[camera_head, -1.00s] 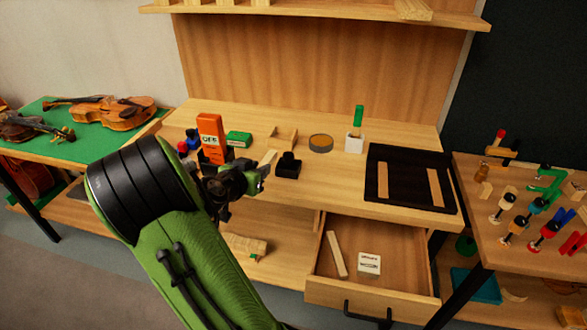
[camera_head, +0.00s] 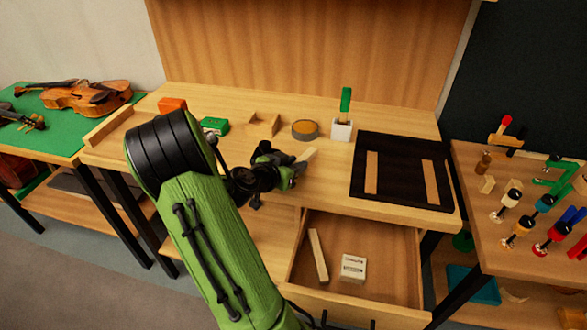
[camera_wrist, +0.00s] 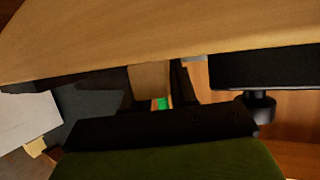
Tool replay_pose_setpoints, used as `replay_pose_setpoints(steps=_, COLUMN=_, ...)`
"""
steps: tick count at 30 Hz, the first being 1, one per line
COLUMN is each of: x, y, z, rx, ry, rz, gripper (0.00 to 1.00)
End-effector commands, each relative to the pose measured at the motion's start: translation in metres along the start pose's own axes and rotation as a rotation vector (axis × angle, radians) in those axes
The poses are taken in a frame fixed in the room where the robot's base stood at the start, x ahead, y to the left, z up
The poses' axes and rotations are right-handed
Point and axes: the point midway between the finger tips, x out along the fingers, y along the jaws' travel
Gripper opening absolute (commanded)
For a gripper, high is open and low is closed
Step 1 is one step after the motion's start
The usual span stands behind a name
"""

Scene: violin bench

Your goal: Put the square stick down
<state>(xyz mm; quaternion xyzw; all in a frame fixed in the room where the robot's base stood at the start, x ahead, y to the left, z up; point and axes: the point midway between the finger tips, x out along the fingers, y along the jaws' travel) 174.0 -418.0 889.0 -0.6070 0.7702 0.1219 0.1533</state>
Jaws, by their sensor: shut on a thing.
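My gripper (camera_head: 296,168) is above the front part of the bench top (camera_head: 330,187), left of the black mat (camera_head: 400,175). It is shut on the square stick (camera_head: 308,155), a short pale wooden piece that sticks out past the fingertips, tilted up to the right. In the wrist view the stick (camera_wrist: 150,78) shows as a pale wooden strip between the dark fingers. Its gripped part is hidden, and I see no contact between it and the bench.
Two wooden strips lie on the black mat. Below, an open drawer (camera_head: 390,260) holds a wooden strip and a white box.

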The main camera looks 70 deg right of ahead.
Motion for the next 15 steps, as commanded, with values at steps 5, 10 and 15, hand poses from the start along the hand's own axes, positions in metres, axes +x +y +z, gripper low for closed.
replay_pose_setpoints(steps=5, x=0.0001, y=-0.0001, z=-0.0005, rx=0.002, ry=0.002, rz=-0.001, gripper=0.0)
replay_pose_setpoints(steps=10, x=0.0016, y=-0.0001, z=0.0032, rx=0.002, ry=0.002, rz=-0.001, gripper=0.0)
replay_pose_setpoints(steps=15, x=0.0011, y=-0.0001, z=0.0021, rx=0.001, ry=0.002, rz=-0.001, gripper=0.37)
